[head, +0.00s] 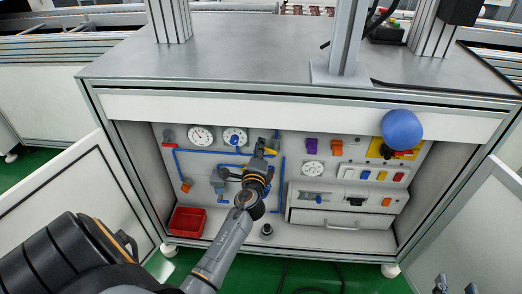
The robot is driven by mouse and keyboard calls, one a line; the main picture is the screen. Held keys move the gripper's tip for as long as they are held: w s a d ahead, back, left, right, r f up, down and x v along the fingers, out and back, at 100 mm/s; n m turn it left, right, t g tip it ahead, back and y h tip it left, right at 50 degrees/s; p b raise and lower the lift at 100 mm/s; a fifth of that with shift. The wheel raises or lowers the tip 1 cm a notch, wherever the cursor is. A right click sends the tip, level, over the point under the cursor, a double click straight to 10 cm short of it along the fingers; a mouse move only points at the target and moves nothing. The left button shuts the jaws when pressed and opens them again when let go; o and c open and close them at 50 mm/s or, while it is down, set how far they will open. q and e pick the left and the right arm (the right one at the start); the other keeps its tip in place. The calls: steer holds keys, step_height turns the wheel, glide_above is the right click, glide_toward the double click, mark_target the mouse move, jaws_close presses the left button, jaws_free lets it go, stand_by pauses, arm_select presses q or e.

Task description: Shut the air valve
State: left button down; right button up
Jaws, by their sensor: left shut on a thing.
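My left gripper (262,158) reaches into the open cabinet under the bench, in front of the back panel. It is shut on a small yellow handle (271,151), beside the blue air pipes (283,180); the gripper hides part of the handle and its mount. I cannot tell the handle's exact angle. A red lever (170,145) on a grey fitting is at the panel's upper left, by the start of a blue pipe. My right gripper (455,284) shows only its fingertips at the bottom right edge; they are apart and empty.
A red bin (187,221) stands on the cabinet floor. A drawer unit (341,218) and switches fill the right side. A blue ball-like thing (402,130) is at the front upper right. Open doors (90,200) flank the cabinet.

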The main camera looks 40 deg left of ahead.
arm_select(q)
steer(key=shift+s+a+f+n+b, duration=0.1)
steer(key=shift+f+n+b, duration=0.55)
steer(key=shift+n+b, duration=0.2)
steer(key=shift+f+n+b, duration=0.35)
steer(key=shift+n+b, duration=0.35)
steer(key=shift+n, duration=0.45)
arm_select(e)
steer(key=s+a+r+t+y, duration=0.1)
steer(key=s+r+t+y, duration=0.2)
steer(key=r+t, duration=0.6)
steer(key=shift+a+r+t, duration=0.15)
steer(key=shift+r+t, duration=0.15)
steer(key=shift+r, duration=2.5)
arm_select(q)
steer(key=c, duration=1.3)
jaws_free()
steer(key=shift+c, duration=0.2)
steer(key=shift+s, duration=0.1)
